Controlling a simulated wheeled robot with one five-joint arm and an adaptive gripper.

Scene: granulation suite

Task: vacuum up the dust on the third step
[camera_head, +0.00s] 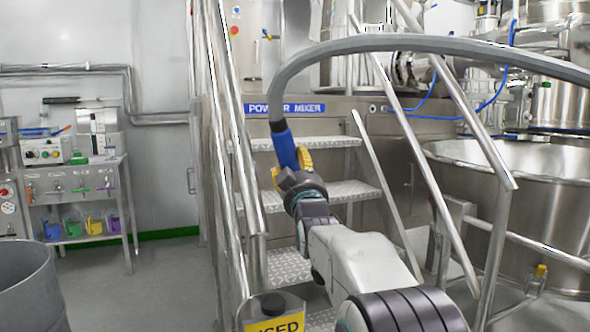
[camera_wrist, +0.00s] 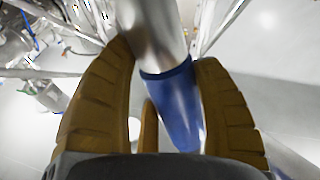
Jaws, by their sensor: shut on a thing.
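My gripper (camera_head: 291,172) has its yellow-brown fingers closed around the blue handle (camera_head: 282,143) of the vacuum hose. In the wrist view the fingers (camera_wrist: 165,110) sit on either side of the blue sleeve (camera_wrist: 172,95), with a silver tube above it. The grey hose (camera_head: 420,45) arches from the handle to the right edge. Behind are metal stairs with studded treads: a lower one (camera_head: 288,266), a middle one (camera_head: 347,190) and an upper one (camera_head: 335,142). My arm hides parts of the treads. I cannot make out dust on them. The handle is held in front of the upper treads.
Steel handrails (camera_head: 232,120) flank the stairs on the left and right (camera_head: 425,150). A large steel vessel (camera_head: 520,205) stands at right. A shelf cart (camera_head: 75,185) and a grey bin (camera_head: 28,290) are at left. Open floor (camera_head: 165,280) lies between them and the stairs.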

